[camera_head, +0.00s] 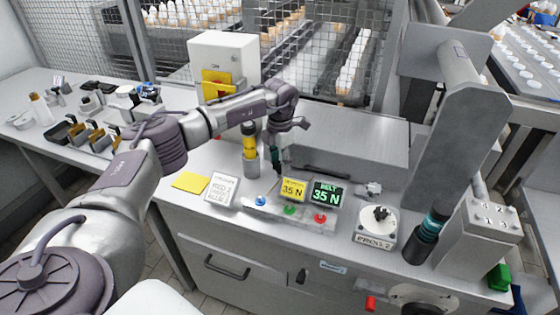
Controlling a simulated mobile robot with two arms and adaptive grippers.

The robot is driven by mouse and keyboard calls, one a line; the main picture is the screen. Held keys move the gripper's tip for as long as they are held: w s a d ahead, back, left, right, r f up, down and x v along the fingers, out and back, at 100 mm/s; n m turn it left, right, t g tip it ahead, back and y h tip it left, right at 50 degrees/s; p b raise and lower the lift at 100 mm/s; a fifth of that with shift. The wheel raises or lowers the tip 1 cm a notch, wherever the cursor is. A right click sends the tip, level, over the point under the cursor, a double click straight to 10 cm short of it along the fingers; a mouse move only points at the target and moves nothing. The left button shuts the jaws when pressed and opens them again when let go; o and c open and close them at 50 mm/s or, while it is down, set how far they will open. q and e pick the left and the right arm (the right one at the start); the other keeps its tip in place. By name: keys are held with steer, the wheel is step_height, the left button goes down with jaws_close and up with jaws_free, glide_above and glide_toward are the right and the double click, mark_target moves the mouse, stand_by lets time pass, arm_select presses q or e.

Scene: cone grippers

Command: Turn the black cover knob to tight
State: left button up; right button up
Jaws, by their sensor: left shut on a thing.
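A small black knob (301,276) sits on the front face of the grey bench, left of a small label too small to read. Another black knob (380,213) sits on a white round dial marked PROG 1 2; I cannot tell from the picture which one is the cover knob. My left gripper (277,142) is above the bench, behind the yellow display and apart from both knobs. It is shut on a dark slim tool (277,165) with a greenish part, which hangs downward; its tip is hard to make out. My right gripper is not in view.
A yellow display (292,190) and a green display (327,194), both reading 35 N, stand behind coloured buttons. A yellow-black cylinder (250,141) stands in a grey cup beside my gripper. A dark teal-banded cylinder (427,235) stands at right. A grey box (350,140) lies behind.

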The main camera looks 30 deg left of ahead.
arm_select(q)
steer(key=shift+w, duration=0.1)
steer(key=o, duration=1.1)
steer(key=shift+o, duration=0.2)
step_height(320, 180, up, 12)
stand_by(0.4)
